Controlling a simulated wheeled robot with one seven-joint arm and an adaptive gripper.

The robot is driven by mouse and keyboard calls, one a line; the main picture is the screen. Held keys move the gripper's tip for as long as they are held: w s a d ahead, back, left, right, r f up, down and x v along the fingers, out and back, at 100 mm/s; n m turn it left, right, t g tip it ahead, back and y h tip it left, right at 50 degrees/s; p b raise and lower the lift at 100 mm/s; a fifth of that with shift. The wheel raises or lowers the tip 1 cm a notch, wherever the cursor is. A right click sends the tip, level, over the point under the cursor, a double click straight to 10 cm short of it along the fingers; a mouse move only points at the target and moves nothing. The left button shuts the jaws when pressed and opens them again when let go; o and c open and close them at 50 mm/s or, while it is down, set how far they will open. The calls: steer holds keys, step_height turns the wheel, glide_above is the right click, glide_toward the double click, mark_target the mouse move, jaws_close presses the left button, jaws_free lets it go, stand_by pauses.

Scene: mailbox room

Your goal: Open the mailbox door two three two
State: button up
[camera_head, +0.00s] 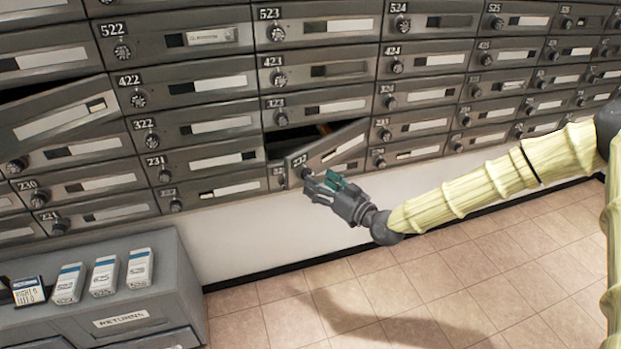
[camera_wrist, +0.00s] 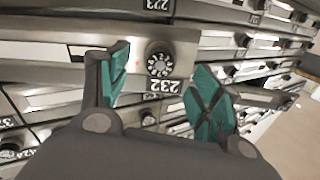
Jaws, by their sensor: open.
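The mailbox door 232 (camera_head: 335,147) stands partly open in the head view, tilted out from the wall with a dark gap (camera_head: 290,138) behind its upper left. In the wrist view the door (camera_wrist: 185,50) shows upside down, with its round dial knob (camera_wrist: 158,64) and its number plate 232 (camera_wrist: 166,86). My gripper (camera_head: 316,184) is open at the knob end of the door, at its lower left in the head view. In the wrist view the fingers (camera_wrist: 160,72) are spread to both sides of the knob and plate. I cannot tell whether a finger touches the door.
Another mailbox door (camera_head: 60,118) at the left also hangs open. A grey returns cabinet (camera_head: 185,285) with several white boxes (camera_head: 104,275) on top stands at the lower left. The tiled floor (camera_head: 390,290) below my arm is clear.

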steer(key=shift+x, duration=2.35)
